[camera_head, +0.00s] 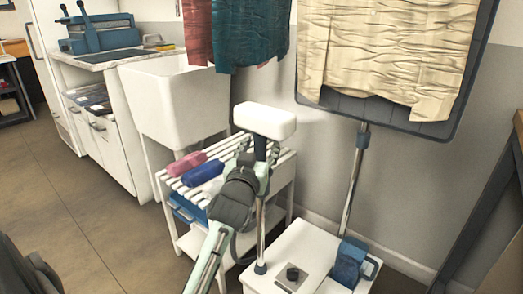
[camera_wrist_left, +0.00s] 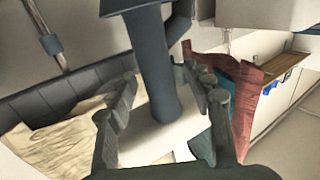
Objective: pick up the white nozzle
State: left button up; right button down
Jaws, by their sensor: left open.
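The white nozzle (camera_head: 265,121) is a rounded white block on top of a dark blue-grey stem (camera_head: 260,148), upright above the white steamer base (camera_head: 292,240). My left gripper (camera_head: 257,156) is just below the nozzle, with its fingers at either side of the stem. In the left wrist view the open fingers (camera_wrist_left: 163,98) stand apart, with the stem (camera_wrist_left: 158,70) passing between them. The white nozzle (camera_wrist_left: 150,143) shows behind them, partly hidden by the stem and fingers. I cannot tell whether any finger touches the stem. My right gripper is not in view.
A slatted white cart (camera_head: 281,158) behind my left arm holds a pink roll (camera_head: 186,163) and a blue roll (camera_head: 203,173). A cream cloth (camera_head: 390,50) hangs on a dark board at the right. Teal and red garments (camera_head: 250,35) hang above. A white sink (camera_head: 170,100) stands left.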

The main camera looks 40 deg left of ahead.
pick_arm(q)
jog(key=shift+w, duration=0.1)
jog(key=shift+r, duration=0.1)
grip_shut()
dwell(0.4)
